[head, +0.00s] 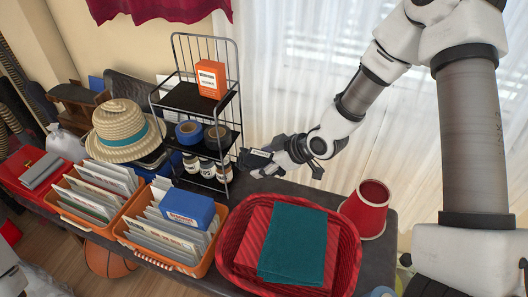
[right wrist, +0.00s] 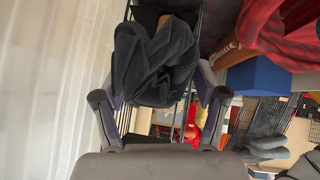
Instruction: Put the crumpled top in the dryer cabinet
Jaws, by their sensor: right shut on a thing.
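My right gripper (head: 258,160) is beside the right side of the wire rack, above the dark table. In the right wrist view, a crumpled black top (right wrist: 152,58) bunches up between the two fingers, and the gripper is shut on it. In the head view the top is hard to tell from the dark gripper parts. I cannot make out a dryer cabinet in either view. My left gripper is not in view.
The wire rack (head: 237,118) holds an orange box (head: 211,79), tape rolls and jars. A red basket (head: 345,262) with folded cloths and a red tapered container (head: 366,211) stand at the right. Orange file crates (head: 197,268), a blue box (head: 187,208) and a straw hat (head: 124,124) crowd the left.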

